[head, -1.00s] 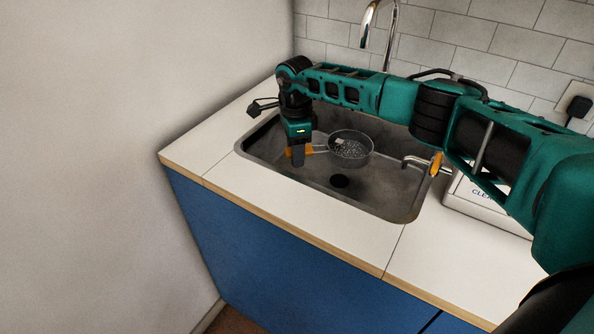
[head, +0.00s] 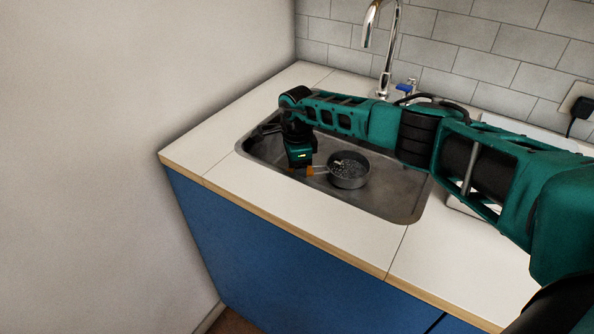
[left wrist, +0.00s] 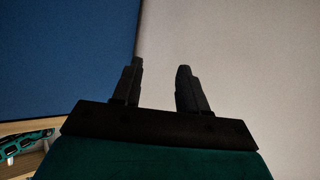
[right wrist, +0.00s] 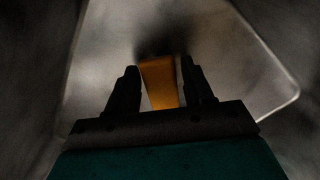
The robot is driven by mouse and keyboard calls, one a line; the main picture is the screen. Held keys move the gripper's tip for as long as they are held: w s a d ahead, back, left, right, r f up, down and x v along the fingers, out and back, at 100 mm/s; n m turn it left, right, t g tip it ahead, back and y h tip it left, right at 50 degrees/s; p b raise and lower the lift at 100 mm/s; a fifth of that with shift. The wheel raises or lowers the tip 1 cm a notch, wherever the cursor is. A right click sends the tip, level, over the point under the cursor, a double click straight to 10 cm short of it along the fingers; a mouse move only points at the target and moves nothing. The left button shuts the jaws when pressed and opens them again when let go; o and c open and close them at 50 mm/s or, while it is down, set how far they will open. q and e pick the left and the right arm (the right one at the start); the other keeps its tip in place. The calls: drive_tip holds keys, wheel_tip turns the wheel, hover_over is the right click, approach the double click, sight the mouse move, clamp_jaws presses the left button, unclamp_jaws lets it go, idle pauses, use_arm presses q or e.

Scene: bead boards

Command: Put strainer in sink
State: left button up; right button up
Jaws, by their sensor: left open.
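The strainer is a round grey mesh bowl (head: 349,171) with an orange handle (head: 317,170). It sits low inside the grey sink basin (head: 398,205), its bowl to the right of my gripper, and seems to rest on the basin floor. My right gripper (right wrist: 159,66) is down in the basin at the handle. In the right wrist view its fingers stand apart on either side of the orange handle (right wrist: 160,84), with small gaps beside it. My left gripper (left wrist: 160,64) is open and empty, away from the sink, facing a blue and a pale surface.
A chrome tap (head: 387,50) rises behind the sink. The white worktop (head: 330,210) is clear in front of the basin. A wall (head: 100,80) stands close on the left. A white item (head: 462,203) is partly hidden behind my right arm.

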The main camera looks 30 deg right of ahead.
drive_tip(key=shift+o, duration=1.1)
use_arm(q)
drive_tip(key=shift+s+f, duration=0.1)
drive_tip(key=shift+a, duration=0.1)
use_arm(e)
drive_tip(key=shift+r, duration=0.15)
use_arm(q)
drive_tip(key=shift+s+a+r+p, duration=0.25)
drive_tip(key=shift+s+a+p, duration=0.1)
drive_tip(key=shift+p, duration=0.4)
use_arm(e)
wheel_tip(320, 180, up, 12)
use_arm(q)
drive_tip(key=shift+d+f, duration=0.1)
drive_tip(key=shift+d, duration=0.05)
